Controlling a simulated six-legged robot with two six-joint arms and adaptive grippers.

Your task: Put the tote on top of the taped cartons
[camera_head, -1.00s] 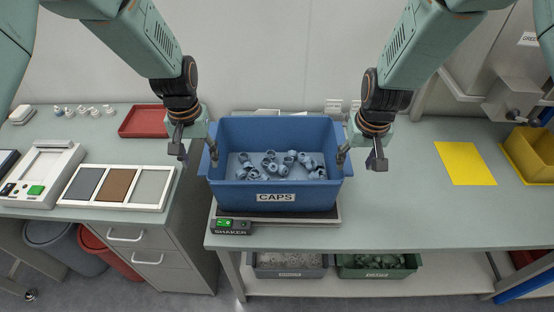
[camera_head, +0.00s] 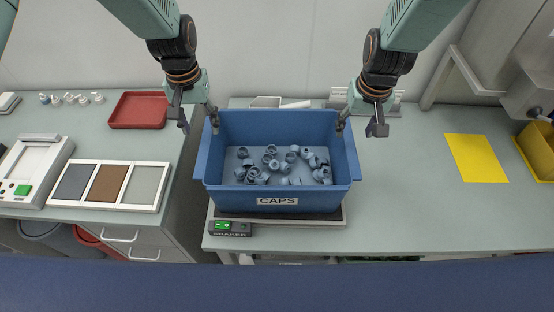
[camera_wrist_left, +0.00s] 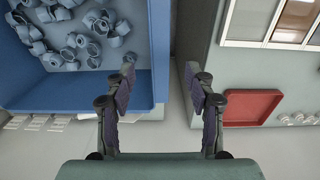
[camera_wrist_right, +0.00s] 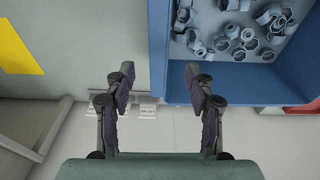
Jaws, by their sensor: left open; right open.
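The tote is a blue open bin labelled CAPS (camera_head: 277,201) with several small grey-blue caps inside. It sits upright on the shaker (camera_head: 329,221) on the bench. My left gripper (camera_head: 198,114) is open at the tote's left end. In the left wrist view, the left gripper's fingers (camera_wrist_left: 160,76) stand on either side of the tote's end wall (camera_wrist_left: 159,50). My right gripper (camera_head: 360,122) is open at the right end, its fingers (camera_wrist_right: 160,76) likewise either side of that wall (camera_wrist_right: 158,45). Contact cannot be told. No taped cartons are in view.
A red tray (camera_head: 139,110) and a panel with coloured fields (camera_head: 110,185) lie on the left bench. A yellow sheet (camera_head: 476,158) lies to the right, with a yellow bin (camera_head: 540,150) beyond it. Bench space between tote and sheet is clear.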

